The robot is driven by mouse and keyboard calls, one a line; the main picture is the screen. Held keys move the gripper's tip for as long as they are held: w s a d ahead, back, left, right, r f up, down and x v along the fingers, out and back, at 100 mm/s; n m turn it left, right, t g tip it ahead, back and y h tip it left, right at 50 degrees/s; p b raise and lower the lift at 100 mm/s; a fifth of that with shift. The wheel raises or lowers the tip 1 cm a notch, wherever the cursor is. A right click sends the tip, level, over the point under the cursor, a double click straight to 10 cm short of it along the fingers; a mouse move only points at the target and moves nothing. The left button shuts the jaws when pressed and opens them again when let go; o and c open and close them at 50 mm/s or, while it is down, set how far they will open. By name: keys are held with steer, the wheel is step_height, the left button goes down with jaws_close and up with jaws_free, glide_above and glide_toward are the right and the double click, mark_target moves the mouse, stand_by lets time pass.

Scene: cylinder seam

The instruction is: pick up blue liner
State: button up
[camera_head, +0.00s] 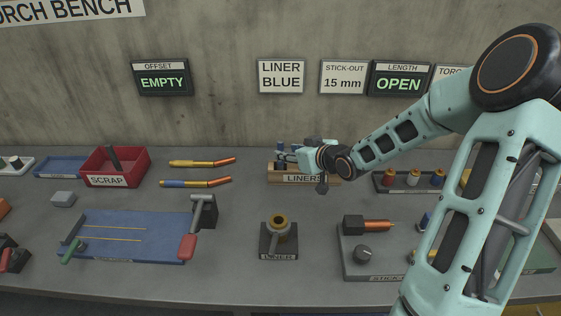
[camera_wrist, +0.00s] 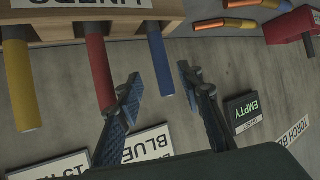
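The blue liner (camera_wrist: 158,60) stands in the wooden liner rack (camera_wrist: 190,8) in the wrist view, at the end of the row beside the red liner (camera_wrist: 98,65). My gripper (camera_wrist: 160,78) is open, with one finger on each side of the blue liner's free end. Gaps show between the liner and both fingers, and the finger on the left lies between the blue and red liners. In the head view my gripper (camera_head: 287,158) is at the rack (camera_head: 306,180), and it partly hides the liners there.
A yellow liner (camera_wrist: 22,80) stands beyond the red one. The wall sign (camera_head: 281,76) reads LINER BLUE. Two torch necks (camera_head: 197,183) lie left of the rack, near the red scrap bin (camera_head: 128,168). A liner wheel fixture (camera_head: 279,240) stands in front of the rack.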

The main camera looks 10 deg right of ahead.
steer(key=x, duration=0.5)
steer(key=shift+a, duration=0.15)
steer(key=shift+r, duration=0.1)
jaws_close()
